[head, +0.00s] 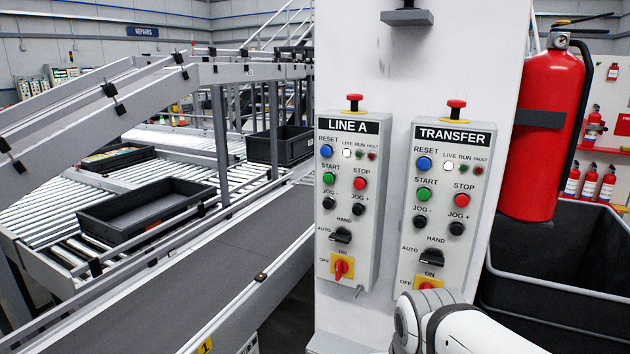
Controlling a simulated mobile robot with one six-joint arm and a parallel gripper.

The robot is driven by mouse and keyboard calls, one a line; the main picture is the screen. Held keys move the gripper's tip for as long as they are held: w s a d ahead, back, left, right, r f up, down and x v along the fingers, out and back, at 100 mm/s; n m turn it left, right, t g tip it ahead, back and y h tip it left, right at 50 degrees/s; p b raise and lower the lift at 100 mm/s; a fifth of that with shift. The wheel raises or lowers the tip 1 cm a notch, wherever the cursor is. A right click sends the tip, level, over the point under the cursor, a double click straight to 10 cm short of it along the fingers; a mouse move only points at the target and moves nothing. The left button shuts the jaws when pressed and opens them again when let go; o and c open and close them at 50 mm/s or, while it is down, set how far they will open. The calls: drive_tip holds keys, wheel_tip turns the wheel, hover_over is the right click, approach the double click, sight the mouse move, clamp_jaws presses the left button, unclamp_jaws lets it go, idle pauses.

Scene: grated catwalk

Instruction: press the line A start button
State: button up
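The line A panel (349,200) is a grey box labelled LINE A on the white column, left of the panel labelled TRANSFER. Its green START button (329,179) sits on the left side, below the blue RESET button (326,151) and left of the red STOP button (359,184). Nothing covers the START button. A white link of my arm shows at the bottom right, in front of the lower edge of the TRANSFER panel. My gripper is not visible in the head view.
The TRANSFER panel (446,207) has a similar green START button (424,194). A red fire extinguisher (548,130) hangs at the right above a dark bin (560,270). A conveyor belt (190,300) and rollers with black trays fill the left. The space before the line A panel looks clear.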

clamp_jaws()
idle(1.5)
